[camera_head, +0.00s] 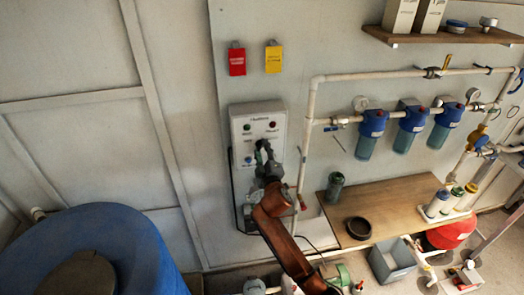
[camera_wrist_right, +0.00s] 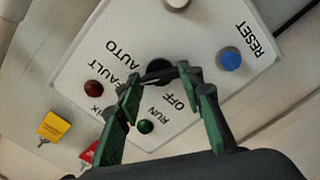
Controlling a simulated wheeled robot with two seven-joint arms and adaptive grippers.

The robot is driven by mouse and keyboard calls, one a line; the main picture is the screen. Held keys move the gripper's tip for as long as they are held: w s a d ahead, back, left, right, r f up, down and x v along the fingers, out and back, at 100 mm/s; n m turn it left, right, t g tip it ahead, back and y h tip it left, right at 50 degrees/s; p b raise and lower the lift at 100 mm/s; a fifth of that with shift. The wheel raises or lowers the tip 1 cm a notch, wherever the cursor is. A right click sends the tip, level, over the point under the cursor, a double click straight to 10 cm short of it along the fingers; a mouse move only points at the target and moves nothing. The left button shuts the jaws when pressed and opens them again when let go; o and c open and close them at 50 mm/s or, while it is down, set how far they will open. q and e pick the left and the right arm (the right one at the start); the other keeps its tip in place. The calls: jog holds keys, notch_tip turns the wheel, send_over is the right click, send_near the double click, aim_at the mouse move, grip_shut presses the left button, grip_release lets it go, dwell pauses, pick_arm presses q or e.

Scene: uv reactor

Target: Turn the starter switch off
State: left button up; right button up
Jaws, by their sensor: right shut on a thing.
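The starter panel (camera_head: 240,120) is a pale grey box on the wall in the head view. In the right wrist view its face (camera_wrist_right: 95,50) shows the words AUTO, OFF, RUN, FAULT and RESET. The black starter switch (camera_wrist_right: 158,67) sits between AUTO and OFF, partly hidden by my fingers. My right gripper (camera_head: 264,152) is at the panel front, its green-and-black fingers (camera_wrist_right: 160,80) shut on the switch. Which way the switch points is not clear. My left gripper is not in view.
A blue RESET button (camera_wrist_right: 230,60), a red FAULT lamp (camera_wrist_right: 94,88) and a green RUN lamp (camera_wrist_right: 145,127) surround the switch. White pipe (camera_head: 311,120) runs close to the panel's right. A large blue tank (camera_head: 120,245) stands at lower left, a wooden shelf (camera_head: 400,205) at right.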

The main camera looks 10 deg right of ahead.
jog(key=c, duration=0.5)
jog(key=n+p, duration=0.2)
jog(key=shift+n, duration=0.4)
jog(key=n+p, duration=0.2)
jog(key=shift+n, duration=0.4)
jog(key=n+p, duration=0.2)
jog(key=n, duration=0.2)
jog(key=shift+n+p, duration=0.8)
jog(key=shift+n, duration=0.3)
